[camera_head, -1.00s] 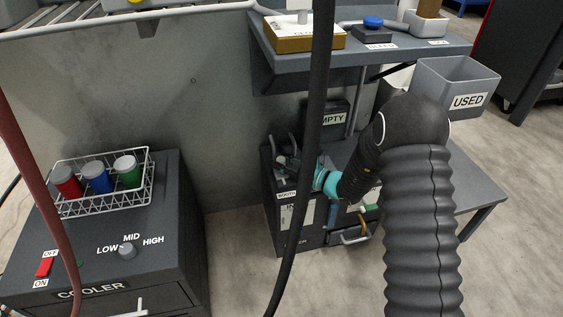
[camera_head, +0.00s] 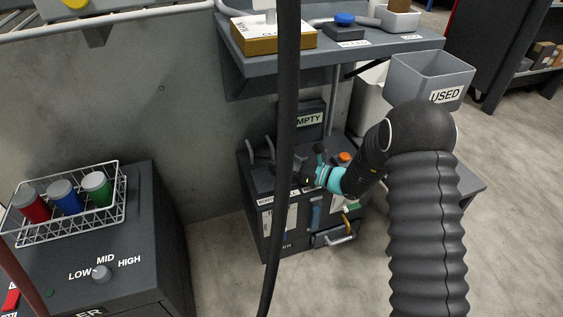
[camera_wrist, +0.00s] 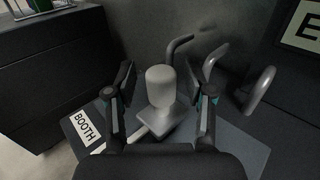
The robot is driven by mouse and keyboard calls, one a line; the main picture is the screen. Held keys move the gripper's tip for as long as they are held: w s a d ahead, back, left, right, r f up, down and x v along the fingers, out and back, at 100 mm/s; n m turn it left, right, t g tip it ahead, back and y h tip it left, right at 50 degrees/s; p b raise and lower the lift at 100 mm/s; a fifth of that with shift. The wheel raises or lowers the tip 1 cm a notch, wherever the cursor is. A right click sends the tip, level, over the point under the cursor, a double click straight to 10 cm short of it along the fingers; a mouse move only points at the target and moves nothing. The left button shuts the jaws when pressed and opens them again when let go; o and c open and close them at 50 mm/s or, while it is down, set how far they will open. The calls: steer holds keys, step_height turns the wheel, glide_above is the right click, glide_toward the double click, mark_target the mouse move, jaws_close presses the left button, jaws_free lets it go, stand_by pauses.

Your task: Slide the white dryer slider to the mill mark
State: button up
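A pale, round-topped knob on a small flat base, which looks like the white dryer slider (camera_wrist: 161,88), stands upright on top of a dark cabinet (camera_head: 260,226) in the wrist view. A "BOOTH" label (camera_wrist: 88,124) lies to its left. No mill mark can be read in either view. My gripper (camera_wrist: 161,80) is open with one finger on each side of the knob; gaps show between knob and fingers. In the head view my gripper (camera_head: 308,168) is over the cabinet top, and the knob cannot be made out there.
Bent grey pipes (camera_wrist: 207,60) rise just behind the knob. A dark hanging hose (camera_head: 285,130) crosses in front of the cabinet. A shelf (camera_head: 350,55) overhangs behind, with a "USED" bin (camera_head: 430,80) at right. The cooler (camera_head: 130,240) stands left, with clear floor between.

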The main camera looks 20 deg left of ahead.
mark_target(281, 158)
steer(key=shift+d+r, duration=0.1)
step_height(281, 158, up, 10)
steer(key=shift+f, duration=0.1)
stand_by(0.5)
stand_by(0.4)
